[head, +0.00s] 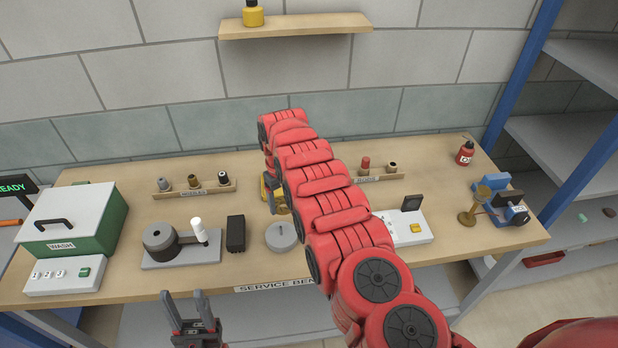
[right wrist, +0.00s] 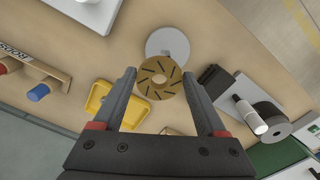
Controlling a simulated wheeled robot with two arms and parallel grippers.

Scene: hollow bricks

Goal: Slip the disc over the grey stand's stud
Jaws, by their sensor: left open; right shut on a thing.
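The grey stand (head: 281,237) is a round light-grey plate with a short stud, on the bench near its front edge. It also shows in the right wrist view (right wrist: 160,42). The disc (right wrist: 148,76) is brass, with slots and a centre hole. My right gripper (right wrist: 160,76) is shut on the disc by its rim. In that view the disc overlaps the stand's near edge, its hole offset from the stud; I cannot tell the height gap. My left gripper (head: 188,305) is open and empty in front of the bench.
A black block (head: 235,233) and a grey device with a white handle (head: 199,229) stand left of the stand. A yellow tray (right wrist: 98,97) lies near my right gripper. A white unit (head: 405,230) is to the right. Nozzle racks (head: 193,189) line the back.

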